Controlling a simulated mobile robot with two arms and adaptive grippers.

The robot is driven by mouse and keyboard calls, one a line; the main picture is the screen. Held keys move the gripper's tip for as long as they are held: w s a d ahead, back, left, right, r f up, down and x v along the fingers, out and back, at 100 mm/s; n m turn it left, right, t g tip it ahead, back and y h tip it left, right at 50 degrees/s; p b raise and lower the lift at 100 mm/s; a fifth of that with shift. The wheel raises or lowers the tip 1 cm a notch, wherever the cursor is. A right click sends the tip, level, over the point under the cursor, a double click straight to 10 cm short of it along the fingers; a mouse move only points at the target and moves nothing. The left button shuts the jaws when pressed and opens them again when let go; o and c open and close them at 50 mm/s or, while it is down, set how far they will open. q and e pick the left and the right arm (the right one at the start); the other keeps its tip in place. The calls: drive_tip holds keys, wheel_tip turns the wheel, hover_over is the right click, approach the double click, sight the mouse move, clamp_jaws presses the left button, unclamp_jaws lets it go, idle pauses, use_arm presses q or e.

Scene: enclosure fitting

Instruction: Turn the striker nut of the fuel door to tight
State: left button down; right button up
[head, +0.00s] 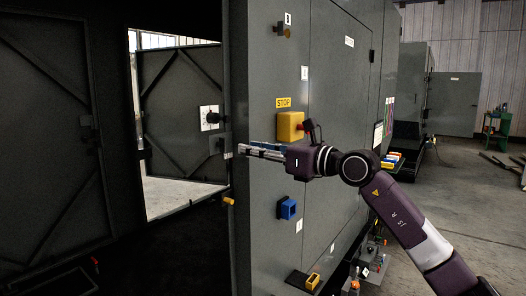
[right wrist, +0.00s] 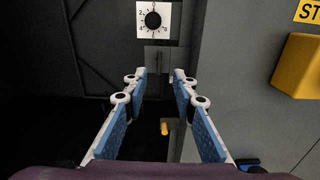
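My right gripper (head: 246,151) reaches left across the front edge of the grey enclosure in the head view. In the right wrist view its two blue-padded fingers (right wrist: 157,80) are spread apart with nothing between them. Just beyond the fingertips is a small grey plate (right wrist: 166,57) with a dark mark on it, below a white numbered dial (right wrist: 153,20). The dial (head: 210,117) and plate (head: 216,145) also show in the head view. I cannot make out a striker nut for certain; the plate's details are too small and dark. My left gripper is not in view.
A yellow STOP-labelled box (head: 290,126), a blue box (head: 287,208) and a small yellow-tipped part (head: 229,201) stick out around my right gripper. A dark braced door panel (head: 50,130) stands at the left.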

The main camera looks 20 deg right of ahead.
drive_tip(key=shift+v, duration=1.45)
drive_tip(key=shift+f, duration=0.1)
